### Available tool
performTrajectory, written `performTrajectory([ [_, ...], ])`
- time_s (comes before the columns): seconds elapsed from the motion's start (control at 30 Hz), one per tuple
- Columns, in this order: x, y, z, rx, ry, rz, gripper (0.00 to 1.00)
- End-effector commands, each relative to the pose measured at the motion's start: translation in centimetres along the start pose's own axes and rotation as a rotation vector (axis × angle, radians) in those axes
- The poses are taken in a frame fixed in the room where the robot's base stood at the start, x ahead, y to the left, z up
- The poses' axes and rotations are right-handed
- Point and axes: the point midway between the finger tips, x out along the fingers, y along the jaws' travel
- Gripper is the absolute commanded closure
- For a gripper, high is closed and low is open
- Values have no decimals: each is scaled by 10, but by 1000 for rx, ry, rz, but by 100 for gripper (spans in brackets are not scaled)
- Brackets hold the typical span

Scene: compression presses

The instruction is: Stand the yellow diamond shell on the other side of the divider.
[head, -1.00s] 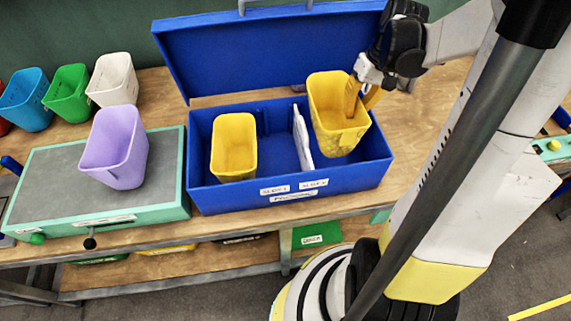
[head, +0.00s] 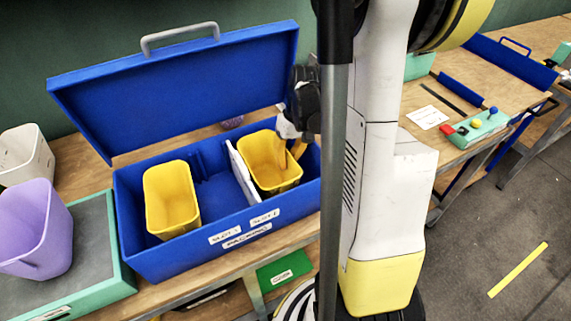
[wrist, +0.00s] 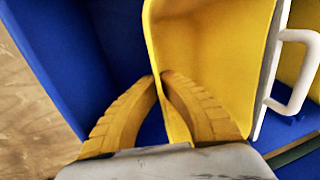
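The yellow shell with a faint diamond pattern (head: 272,180) is in the right compartment of the blue box (head: 150,262), right of the white divider (head: 241,174). It looks nearly upright; its base is hidden. A second yellow shell (head: 172,200) stands in the left compartment. My gripper (head: 288,152) reaches in from the right. In the wrist view, my gripper's yellow fingers (wrist: 163,80) straddle and pinch the wall of the diamond shell (wrist: 215,45). The divider (wrist: 268,75), with a white loop handle, is just right of the shell there.
The box's blue lid (head: 180,90) stands open behind. A lilac shell (head: 35,230) on the green-edged press (head: 100,255) and a white bin (head: 25,155) are at left. A bench with buttons (head: 475,125) stands at right. My arm column hides the middle.

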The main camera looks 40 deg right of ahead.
Motion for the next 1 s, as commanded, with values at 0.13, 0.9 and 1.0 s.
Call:
performTrajectory([
  [0.13, 0, 0, 0, 0, 0, 0, 100],
  [0.9, -60, -1, 0, 0, 0, 0, 73],
  [1.0, -82, -1, 0, 1, 0, 0, 73],
])
